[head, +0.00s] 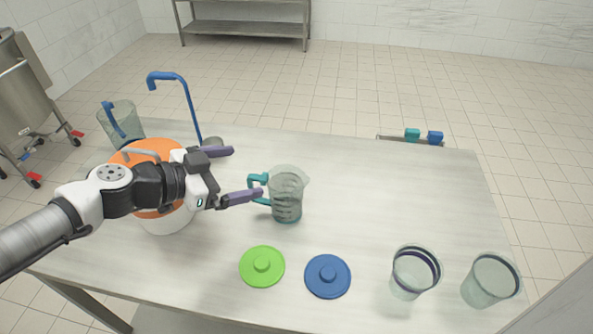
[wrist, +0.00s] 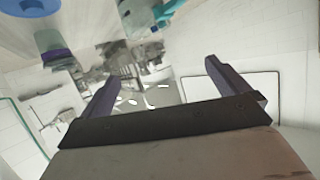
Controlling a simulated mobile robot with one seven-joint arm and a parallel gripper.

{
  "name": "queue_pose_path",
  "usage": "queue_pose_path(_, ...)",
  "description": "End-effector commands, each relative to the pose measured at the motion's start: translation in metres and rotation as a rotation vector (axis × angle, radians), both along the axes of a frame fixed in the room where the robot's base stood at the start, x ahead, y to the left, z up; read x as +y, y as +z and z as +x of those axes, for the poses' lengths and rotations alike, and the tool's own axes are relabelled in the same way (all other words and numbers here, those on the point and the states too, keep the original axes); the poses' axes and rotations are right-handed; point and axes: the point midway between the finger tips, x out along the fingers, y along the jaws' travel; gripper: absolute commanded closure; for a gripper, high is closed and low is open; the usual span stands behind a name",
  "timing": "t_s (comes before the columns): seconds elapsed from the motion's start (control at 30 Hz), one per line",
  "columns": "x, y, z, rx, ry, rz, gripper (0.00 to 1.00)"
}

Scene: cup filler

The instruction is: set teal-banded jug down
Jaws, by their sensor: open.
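The clear jug (head: 288,190) with a teal handle (head: 257,180) and a teal band near its base stands upright on the table (head: 360,170). My gripper (head: 246,172) is open and empty, left of the jug. In the head view one purple finger overlaps the handle; whether it touches cannot be told from that view. In the wrist view the jug (wrist: 135,18) is at the top edge, partly cut off, and lies outside the space between the open fingers (wrist: 161,74).
A green lid (head: 262,266) and a blue lid (head: 327,276) lie in front of the jug. A purple-banded cup (head: 413,274) and another clear cup (head: 490,281) stand at right. An orange-topped white bucket (head: 165,222) and a clear jug with blue handle (head: 121,121) are left. Table right of the jug is clear.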

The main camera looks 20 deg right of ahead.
Motion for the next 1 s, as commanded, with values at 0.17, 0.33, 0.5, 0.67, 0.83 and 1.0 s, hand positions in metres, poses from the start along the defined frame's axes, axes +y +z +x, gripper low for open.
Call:
queue_pose_path(0.17, 0.013, -0.022, -0.011, 0.104, 0.026, 0.002, 0.0)
queue_pose_path(0.33, -0.015, -0.038, -0.006, 0.104, 0.022, 0.002, 0.0)
queue_pose_path(0.5, -0.044, -0.049, 0.0, 0.101, 0.024, 0.002, 0.0)
queue_pose_path(0.67, -0.057, -0.052, 0.004, 0.101, 0.027, 0.002, 0.0)
queue_pose_path(0.83, -0.065, -0.058, 0.004, 0.099, 0.026, 0.001, 0.0)
queue_pose_path(1.0, -0.082, -0.073, 0.006, 0.098, 0.025, 0.002, 0.0)
